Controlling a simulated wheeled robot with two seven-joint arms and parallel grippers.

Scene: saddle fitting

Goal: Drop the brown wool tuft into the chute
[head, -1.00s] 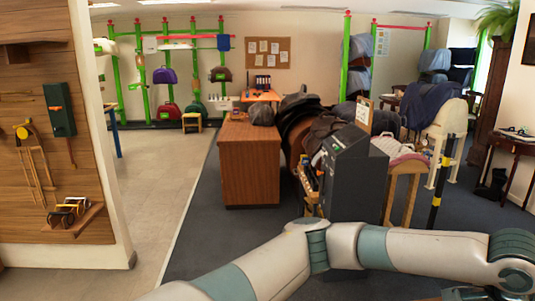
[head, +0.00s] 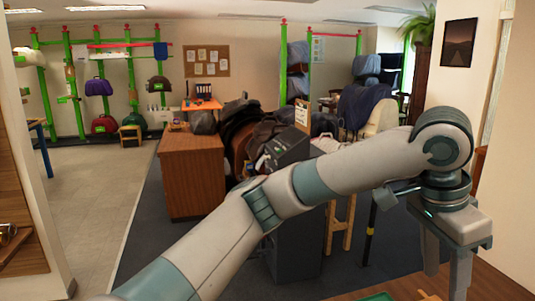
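I cannot make out the brown wool tuft in the head view. No chute can be identified with certainty. A dark grey upright cabinet (head: 292,245) stands partly behind my arm, and I cannot tell whether it has an opening. My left gripper (head: 447,280) hangs at the lower right, pointing down, with a gap between its fingers and nothing seen between them. Its fingertips are near or past the bottom edge. My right gripper is out of view.
A wooden surface (head: 490,284) lies at the lower right, with a small teal item (head: 380,296) at the bottom edge. A wooden cabinet (head: 192,180) and saddles (head: 238,120) stand beyond my arm. Pale floor (head: 95,205) is open at the left.

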